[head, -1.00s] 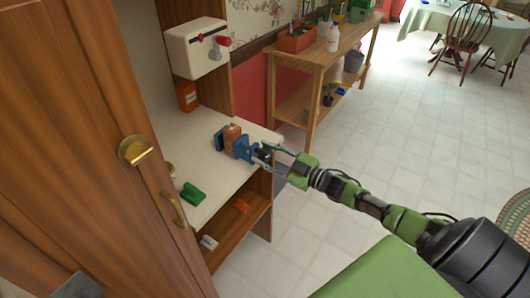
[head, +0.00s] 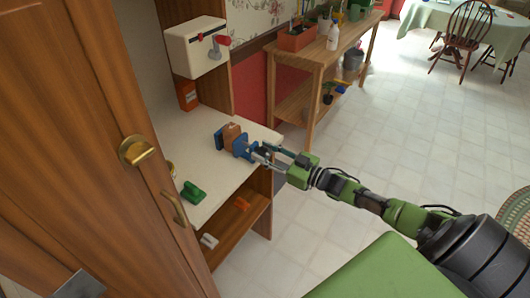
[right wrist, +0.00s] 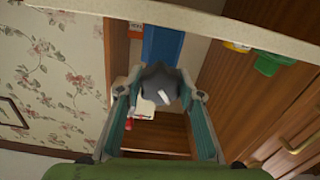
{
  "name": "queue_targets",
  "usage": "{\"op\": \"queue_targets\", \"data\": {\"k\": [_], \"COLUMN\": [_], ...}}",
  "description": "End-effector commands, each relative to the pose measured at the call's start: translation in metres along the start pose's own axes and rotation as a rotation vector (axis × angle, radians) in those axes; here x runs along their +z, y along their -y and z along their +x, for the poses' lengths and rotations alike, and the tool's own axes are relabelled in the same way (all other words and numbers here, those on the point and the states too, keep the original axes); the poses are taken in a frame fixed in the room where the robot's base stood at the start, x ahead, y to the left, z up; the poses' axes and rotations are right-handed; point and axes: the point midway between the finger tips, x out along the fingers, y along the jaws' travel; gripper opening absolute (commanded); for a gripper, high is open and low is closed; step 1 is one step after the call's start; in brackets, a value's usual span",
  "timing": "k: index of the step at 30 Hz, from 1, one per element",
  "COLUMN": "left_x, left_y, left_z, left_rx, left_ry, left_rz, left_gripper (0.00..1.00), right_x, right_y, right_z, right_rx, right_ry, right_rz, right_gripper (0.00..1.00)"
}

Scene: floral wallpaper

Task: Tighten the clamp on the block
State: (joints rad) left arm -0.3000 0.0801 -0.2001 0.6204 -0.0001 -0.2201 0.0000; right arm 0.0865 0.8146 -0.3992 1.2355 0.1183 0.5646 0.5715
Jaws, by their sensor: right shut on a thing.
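The blue clamp (head: 241,146) stands near the front end of the pale counter. The brown block (head: 231,132) sits between its two blue jaws; at this size I cannot tell whether both jaws touch it. My right gripper (head: 262,152) reaches in from the right at the clamp's outer end. In the right wrist view, its two fingers (right wrist: 160,92) are shut on a dark grey knob (right wrist: 160,80) with a white mark. Part of the blue clamp (right wrist: 162,42) shows behind the knob; the block is hidden there.
A green piece (head: 193,193) lies on the counter (head: 210,170). An orange box (head: 187,96) stands at the back, below a white wall box (head: 197,48). A wooden cabinet door (head: 80,120) fills the left. Open floor lies to the right.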

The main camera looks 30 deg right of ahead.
Motion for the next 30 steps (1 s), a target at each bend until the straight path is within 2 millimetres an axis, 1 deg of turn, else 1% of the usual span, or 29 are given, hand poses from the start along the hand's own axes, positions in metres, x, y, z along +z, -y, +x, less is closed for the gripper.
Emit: {"op": "queue_targets", "data": {"k": [7,8,9,19,22,26,30], "left_x": [0.000,0.000,0.000,0.002,0.002,0.001,0.001], "left_y": [0.000,0.000,0.000,0.001,0.001,0.001,0.000], "left_z": [0.000,0.000,0.000,0.000,0.000,0.000,0.000], "left_rx": [0.000,0.000,0.000,-0.001,-0.001,-0.001,0.000], "left_ry": [0.000,0.000,0.000,0.002,0.002,0.001,0.001], "left_rz": [0.000,0.000,0.000,0.000,-0.001,0.000,0.000], "left_gripper": [0.51,0.51,0.51,0.51,0.51,0.51,0.51], "right_x": [0.002,0.002,0.002,0.001,0.001,0.002,0.003], "right_y": [0.000,0.000,0.000,0.000,0.001,0.001,0.001], "right_z": [-0.001,-0.001,-0.001,-0.001,-0.005,-0.020,-0.045], "right_rx": [0.001,0.001,0.001,0.000,0.000,-0.001,-0.001], "right_ry": [0.004,0.004,0.004,0.002,0.002,0.004,0.006], "right_rz": [-0.001,-0.001,-0.001,-0.001,-0.002,-0.001,-0.001], "right_gripper": [0.13,0.42,0.52,0.52,0.52,0.52,0.52]}}
